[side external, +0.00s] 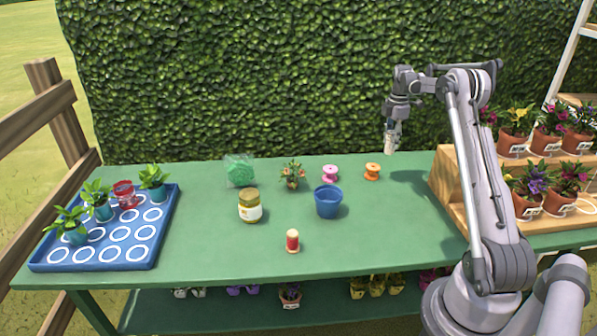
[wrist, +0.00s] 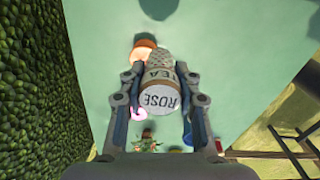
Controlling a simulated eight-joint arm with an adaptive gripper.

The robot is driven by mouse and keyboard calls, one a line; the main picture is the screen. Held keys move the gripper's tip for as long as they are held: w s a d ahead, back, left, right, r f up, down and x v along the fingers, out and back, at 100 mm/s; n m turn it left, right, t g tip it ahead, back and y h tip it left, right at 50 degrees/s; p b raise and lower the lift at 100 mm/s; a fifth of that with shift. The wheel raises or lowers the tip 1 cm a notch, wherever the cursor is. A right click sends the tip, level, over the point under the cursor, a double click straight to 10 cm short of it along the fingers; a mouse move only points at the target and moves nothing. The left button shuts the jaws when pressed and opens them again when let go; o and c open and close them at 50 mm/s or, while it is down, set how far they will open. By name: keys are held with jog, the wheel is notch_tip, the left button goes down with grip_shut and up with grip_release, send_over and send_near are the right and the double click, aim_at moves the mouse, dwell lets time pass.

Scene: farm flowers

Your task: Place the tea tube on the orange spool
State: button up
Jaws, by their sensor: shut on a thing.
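The tea tube (wrist: 160,98) has a white label reading "ROSE" and "TEA" and a dotted end. My gripper (wrist: 157,76) is shut on it, one finger on each side. In the side view the tube (side external: 391,138) hangs in my gripper (side external: 394,123), well above the table's back edge. The orange spool (side external: 372,171) stands on the green table, below and slightly left of the tube. In the wrist view the orange spool (wrist: 142,50) shows beyond the tube, which partly hides it.
The pink spool (side external: 330,173) stands left of the orange one, with a flower plant (side external: 292,174) further left. A blue pot (side external: 328,202), a jar (side external: 250,207) and a red spool (side external: 292,241) stand nearer. Wooden steps (side external: 450,190) with potted flowers are at right.

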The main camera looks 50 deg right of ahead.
jog(key=w+f, duration=0.2)
jog(key=w, duration=0.1)
jog(key=w+a+f, duration=0.1)
jog(key=shift+w, duration=0.3)
jog(key=shift+f, duration=1.9)
jog(key=shift+f, duration=0.1)
jog(key=o, duration=1.2)
jog(key=shift+c, duration=0.2)
